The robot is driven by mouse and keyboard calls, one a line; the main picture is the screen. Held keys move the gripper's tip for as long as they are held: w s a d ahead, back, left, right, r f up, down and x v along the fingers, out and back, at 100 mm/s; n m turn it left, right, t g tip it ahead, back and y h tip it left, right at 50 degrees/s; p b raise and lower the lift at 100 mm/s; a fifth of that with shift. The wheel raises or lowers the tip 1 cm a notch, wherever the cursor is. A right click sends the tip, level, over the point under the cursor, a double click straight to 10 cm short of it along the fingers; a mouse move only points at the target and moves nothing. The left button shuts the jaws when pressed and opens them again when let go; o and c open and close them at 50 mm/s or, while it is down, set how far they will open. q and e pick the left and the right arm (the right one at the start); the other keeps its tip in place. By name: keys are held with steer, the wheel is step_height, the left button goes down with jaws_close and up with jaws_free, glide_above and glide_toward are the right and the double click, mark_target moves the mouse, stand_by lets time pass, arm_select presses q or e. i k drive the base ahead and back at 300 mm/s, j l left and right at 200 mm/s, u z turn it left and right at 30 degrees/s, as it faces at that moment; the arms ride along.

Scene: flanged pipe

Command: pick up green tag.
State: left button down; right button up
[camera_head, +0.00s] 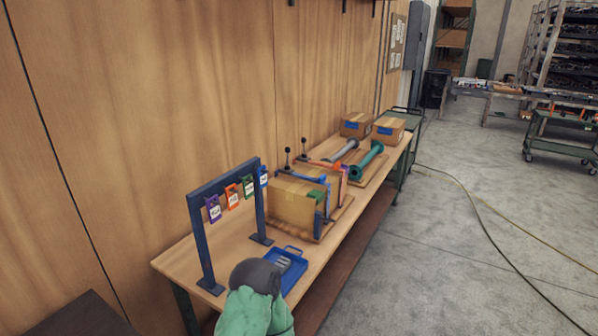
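The green tag (249,187) hangs from the crossbar of a dark blue rack (220,180) on the near part of the workbench. It is third from the left in a row of tags, between an orange tag (232,197) and a blue tag (264,177). A purple tag (213,209) hangs at the left end. The green tag carries a white label, too small to read.
A blue tray (285,270) lies on the bench (233,252) in front of the rack. A wooden wall runs behind. Open concrete floor (450,260) lies right.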

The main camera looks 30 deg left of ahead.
mark_target(248, 189)
steer(key=i+u, duration=0.35)
steer(key=i+l+u, duration=0.3)
steer(key=i, duration=0.15)
steer(key=i+l+u, duration=0.2)
steer(key=i+u, duration=0.15)
